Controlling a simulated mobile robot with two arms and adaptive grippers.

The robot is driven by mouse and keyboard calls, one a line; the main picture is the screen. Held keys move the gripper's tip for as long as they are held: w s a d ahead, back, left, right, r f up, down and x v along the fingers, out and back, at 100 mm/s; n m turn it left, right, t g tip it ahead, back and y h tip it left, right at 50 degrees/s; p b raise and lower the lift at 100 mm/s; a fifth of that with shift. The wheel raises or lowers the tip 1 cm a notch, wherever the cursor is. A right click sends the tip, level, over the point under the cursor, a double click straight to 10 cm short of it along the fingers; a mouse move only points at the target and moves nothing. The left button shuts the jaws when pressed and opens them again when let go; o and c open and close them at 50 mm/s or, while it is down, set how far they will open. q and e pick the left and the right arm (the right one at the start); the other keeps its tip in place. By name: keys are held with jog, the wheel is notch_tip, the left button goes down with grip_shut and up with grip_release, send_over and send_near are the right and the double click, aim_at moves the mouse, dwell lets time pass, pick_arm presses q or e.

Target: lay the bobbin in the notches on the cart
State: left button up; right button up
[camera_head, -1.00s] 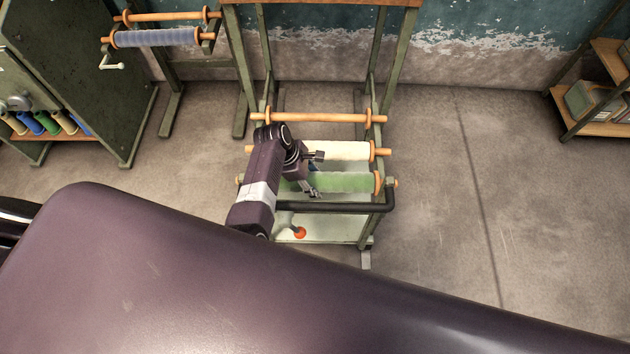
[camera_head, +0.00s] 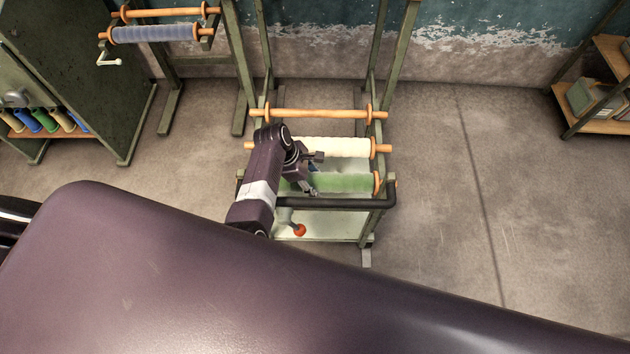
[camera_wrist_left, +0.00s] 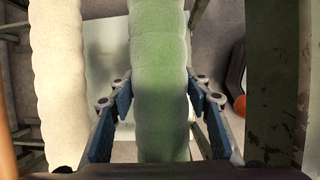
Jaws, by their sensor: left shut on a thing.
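The green bobbin (camera_head: 345,183) lies crosswise over the front part of the green metal cart (camera_head: 362,241), near its black handle. Its orange right end shows beside the right rail; its left part is hidden behind my arm. My left gripper (camera_head: 314,179) is shut on the green bobbin. In the left wrist view the gripper (camera_wrist_left: 160,97) has one blue-padded finger on each side of the bobbin (camera_wrist_left: 160,45). I cannot tell whether the bobbin's ends rest in the notches. My right gripper is out of view.
A cream bobbin (camera_head: 345,147) lies just behind the green one, and a bare wooden rod (camera_head: 320,114) farther back. The black handle (camera_head: 340,204) crosses in front. A red knob (camera_head: 299,230) is below. A blue bobbin (camera_head: 155,33) is at upper left. Floor at right is clear.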

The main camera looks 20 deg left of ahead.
pick_arm(q)
jog(key=shift+w+f, duration=0.1)
jog(key=shift+f, duration=0.45)
dwell(0.4)
jog(key=shift+f, duration=0.15)
dwell(0.6)
jog(key=o, duration=1.7)
jog(key=shift+f, duration=0.1)
jog(key=v, duration=1.2)
